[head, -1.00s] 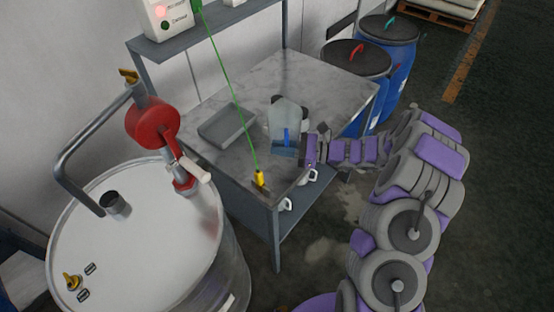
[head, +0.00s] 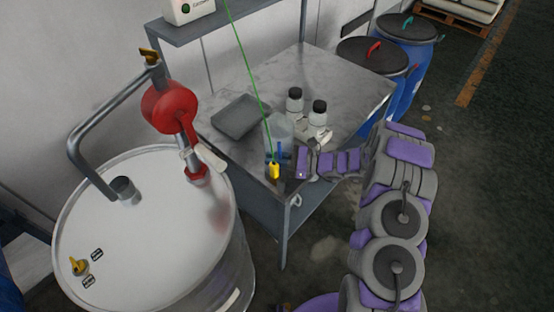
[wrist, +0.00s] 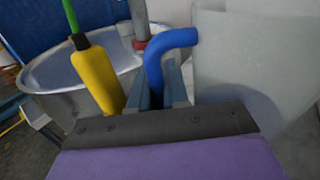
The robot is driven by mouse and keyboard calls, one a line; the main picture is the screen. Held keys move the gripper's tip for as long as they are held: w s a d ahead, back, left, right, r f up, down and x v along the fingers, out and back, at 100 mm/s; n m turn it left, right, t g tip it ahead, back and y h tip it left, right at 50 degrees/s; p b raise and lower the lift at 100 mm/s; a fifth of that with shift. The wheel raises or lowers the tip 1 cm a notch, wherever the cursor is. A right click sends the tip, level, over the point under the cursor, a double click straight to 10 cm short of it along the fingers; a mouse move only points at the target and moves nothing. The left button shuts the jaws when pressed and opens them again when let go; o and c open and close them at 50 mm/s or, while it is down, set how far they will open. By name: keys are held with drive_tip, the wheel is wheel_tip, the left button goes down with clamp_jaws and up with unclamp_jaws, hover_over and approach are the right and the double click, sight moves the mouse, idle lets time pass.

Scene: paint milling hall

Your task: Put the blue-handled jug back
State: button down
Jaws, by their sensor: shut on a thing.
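The blue-handled jug (head: 278,128) is a pale translucent vessel, upright near the front left edge of the grey metal table (head: 330,75). Its blue handle (wrist: 165,50) fills the middle of the wrist view, with the jug's wall (wrist: 245,55) to the right. My gripper (head: 280,158) is shut on the handle, the jaws around its lower part. The jug's base is hidden by my gripper, so I cannot tell whether it touches the table.
Two black-capped bottles (head: 295,101) stand behind the jug. A grey tray (head: 241,117) lies at the left. A steel drum (head: 150,225) with a red pump (head: 170,107) stands left of the table.

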drive_tip(key=shift+a, duration=0.35)
drive_tip(key=c, duration=1.5)
unclamp_jaws()
drive_tip(key=shift+d, duration=0.3)
drive_tip(key=o, duration=0.4)
drive_tip(key=shift+d+r, duration=0.15)
drive_tip(key=shift+d, duration=0.95)
drive_tip(key=shift+a, duration=0.6)
drive_tip(key=d+p, duration=0.2)
drive_tip(key=d, duration=1)
drive_tip(key=s+a+r+n+g+h, duration=0.3)
drive_tip(key=s+a+r+n, duration=0.15)
drive_tip(key=s+r, duration=0.4)
drive_tip(key=s+a+r+n+g+h, duration=0.35)
drive_tip(key=s+r+n, duration=0.25)
drive_tip(key=s+r, duration=0.25)
drive_tip(key=s+d+r+n+t+h, duration=0.1)
drive_tip(key=s+d+r+n+h, duration=0.1)
drive_tip(key=s+d+n+h, duration=0.2)
drive_tip(key=s+d+r+n+t+h, duration=0.2)
drive_tip(key=s+d+n+h, duration=0.2)
drive_tip(key=s, duration=1.4)
drive_tip(key=d+h, duration=0.3)
drive_tip(key=d, duration=0.3)
drive_tip(key=shift+s+r, duration=0.25)
drive_tip(key=shift+s, duration=0.05)
